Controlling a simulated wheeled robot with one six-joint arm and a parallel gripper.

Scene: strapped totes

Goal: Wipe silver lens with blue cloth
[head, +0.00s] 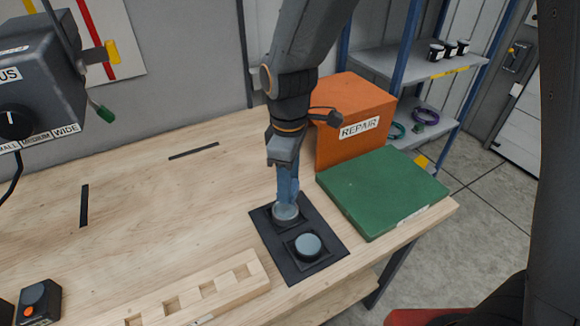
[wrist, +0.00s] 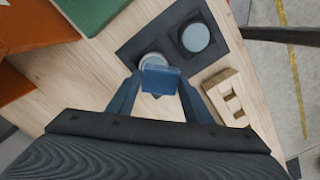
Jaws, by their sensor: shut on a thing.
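My gripper (head: 287,186) points down over the dark mat (head: 327,262) and is shut on a blue cloth (wrist: 160,79). The silver lens (head: 285,213), with a pale metallic rim, sits in the mat's far holder directly below the cloth. The cloth's lower edge appears to meet the lens, but I cannot tell whether it presses on it. In the wrist view the cloth hides part of the silver lens (wrist: 153,58). A second lens (head: 308,245), grey-blue with a dark rim, sits uncovered in the nearer holder; it also shows in the wrist view (wrist: 195,38).
A green case (head: 383,190) lies right of the mat, with an orange REPAIR box (head: 352,115) behind it. A slotted wooden rack (head: 195,296) lies at the front. A grey dial box (head: 35,85) is at upper left. The bench's left middle is mostly clear.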

